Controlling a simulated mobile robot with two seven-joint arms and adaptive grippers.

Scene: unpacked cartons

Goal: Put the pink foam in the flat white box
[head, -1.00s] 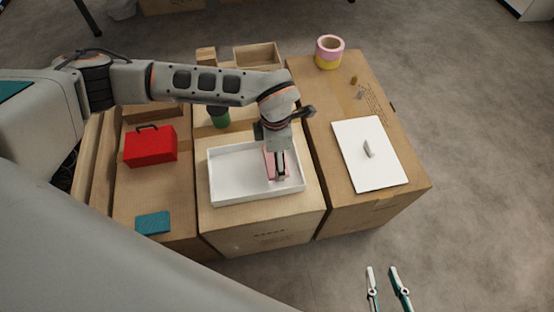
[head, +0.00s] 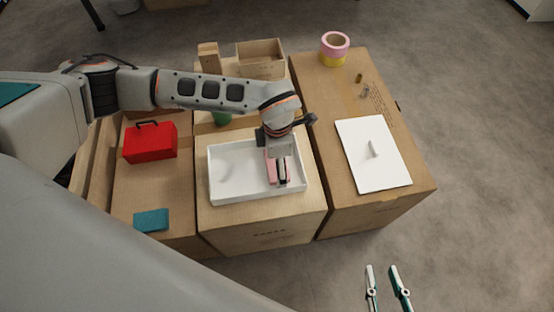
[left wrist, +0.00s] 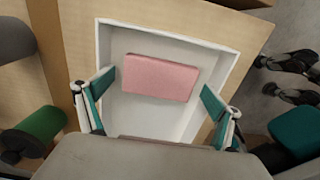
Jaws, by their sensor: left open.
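The pink foam (head: 270,168) is a flat block inside the flat white box (head: 228,194), in its right part. In the left wrist view the foam (left wrist: 160,78) appears to lie on the white floor of the box (left wrist: 207,48). My left gripper (head: 283,180) is over the right part of the box and partly hides the foam in the head view. In the left wrist view its fingers (left wrist: 157,88) are spread wide, with clear gaps on both sides of the foam. My right gripper (head: 387,283) is open and empty over the floor at the lower right.
The box stands on the middle carton (head: 262,220). A white lid-like panel (head: 358,175) and pink and yellow tape rolls (head: 334,49) are on the right carton. A red case (head: 150,143) and teal block (head: 151,220) are on the left carton. A green object (head: 221,118) is behind the box.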

